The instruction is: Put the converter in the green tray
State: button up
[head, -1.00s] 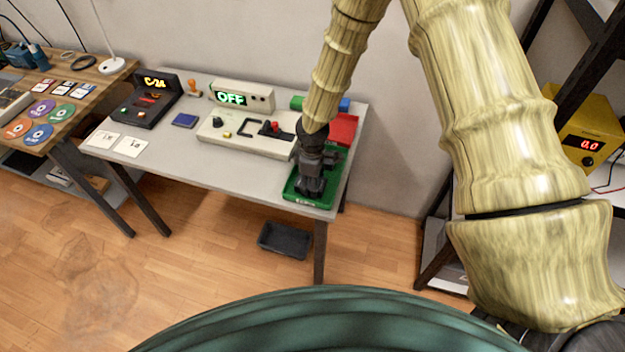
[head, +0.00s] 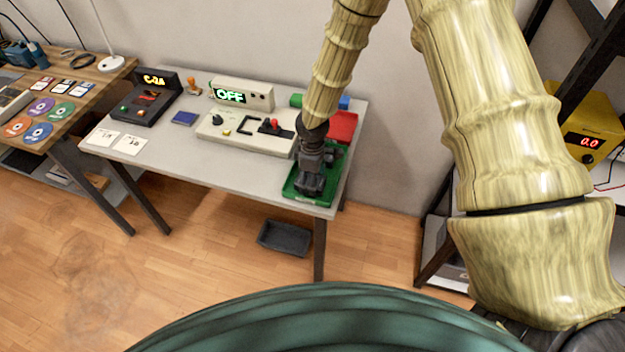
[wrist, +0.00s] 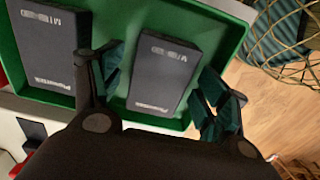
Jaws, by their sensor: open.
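The green tray (head: 300,201) stands at the right front corner of the grey table. In the wrist view its green floor and walls (wrist: 112,22) show around two dark flat boxes with white print. One box (wrist: 163,75) lies between my open fingers; the other (wrist: 48,52) lies to the left in the tray. Both look like converters, but their print is too small to read fully. My gripper (wrist: 160,85) is open, with a finger on each side of the nearer box; I cannot tell whether they touch it. In the head view my gripper (head: 310,190) hides most of the tray's inside.
A red tray (head: 343,127) lies just behind the green one. A beige panel (head: 247,135) with a red-handled control, an "OFF" display (head: 230,97) and a black console (head: 150,103) stand to the left. A dark bin (head: 285,238) sits on the floor below.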

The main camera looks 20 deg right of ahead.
notch_tip(320, 180, up, 11)
jog(key=b, duration=0.2)
jog(key=shift+r, duration=0.2)
